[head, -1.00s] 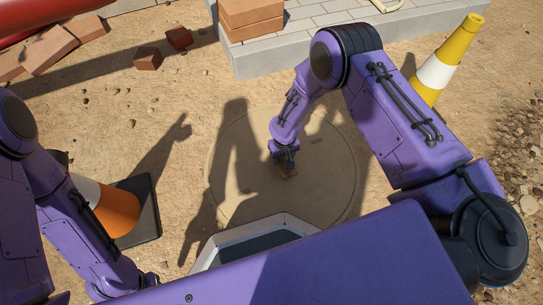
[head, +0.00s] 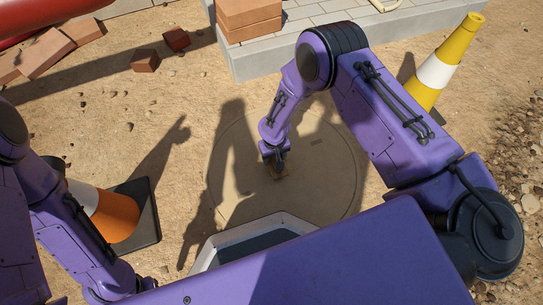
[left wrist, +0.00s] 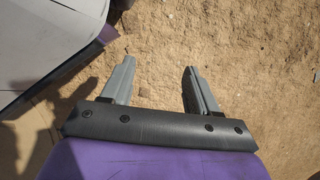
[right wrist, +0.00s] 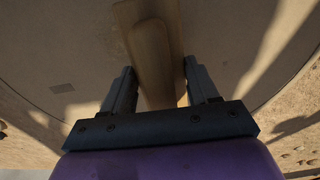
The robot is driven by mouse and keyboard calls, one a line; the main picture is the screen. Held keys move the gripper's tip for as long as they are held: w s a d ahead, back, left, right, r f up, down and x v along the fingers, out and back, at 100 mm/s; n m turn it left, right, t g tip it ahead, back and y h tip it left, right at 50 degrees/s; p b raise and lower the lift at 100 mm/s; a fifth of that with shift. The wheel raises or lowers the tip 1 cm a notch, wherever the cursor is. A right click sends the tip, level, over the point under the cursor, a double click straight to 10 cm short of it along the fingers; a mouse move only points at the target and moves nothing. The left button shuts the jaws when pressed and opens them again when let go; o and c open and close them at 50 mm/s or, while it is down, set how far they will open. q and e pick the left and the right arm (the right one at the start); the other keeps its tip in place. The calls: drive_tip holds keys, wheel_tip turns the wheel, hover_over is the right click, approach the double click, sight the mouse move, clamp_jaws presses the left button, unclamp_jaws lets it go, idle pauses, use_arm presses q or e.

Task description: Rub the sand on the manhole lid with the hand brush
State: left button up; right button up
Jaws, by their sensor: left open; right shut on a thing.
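The round manhole lid (head: 325,180) lies flush in the sandy ground, with a thin film of sand over it. My right gripper (head: 276,165) is over the lid, left of its middle, and is shut on the hand brush (head: 279,174). In the right wrist view the brush's wooden body (right wrist: 152,50) runs away from between the fingers (right wrist: 160,88), low over the lid surface (right wrist: 65,55). Its bristles are hidden, so contact cannot be told. My left gripper shows in the left wrist view (left wrist: 160,80), open and empty above bare sand.
A yellow and white cone (head: 440,65) stands at the right. Bricks (head: 250,15) sit on a paved slab (head: 290,48) at the back; loose bricks (head: 52,52) lie back left.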

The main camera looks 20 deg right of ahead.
drive_tip(key=shift+w+d, duration=0.1)
drive_tip(key=shift+d, duration=1.25)
drive_tip(key=shift+w+d+p, duration=0.1)
drive_tip(key=shift+d+p, duration=0.35)
drive_tip(key=shift+d, duration=2.2)
drive_tip(key=shift+r+p, duration=0.5)
drive_tip(key=shift+f+p, duration=0.15)
drive_tip(key=shift+p, duration=0.2)
use_arm(q)
drive_tip(key=w+r+n+t+y+p, duration=0.2)
drive_tip(key=w+r+n+t+p, duration=0.3)
drive_tip(key=w+r+t, duration=0.1)
drive_tip(key=shift+w+a+n, duration=0.25)
drive_tip(key=shift+w+n, duration=0.15)
drive_tip(key=shift+w, duration=0.2)
use_arm(e)
drive_tip(key=shift+r, duration=2.9)
drive_tip(key=shift+w, duration=0.1)
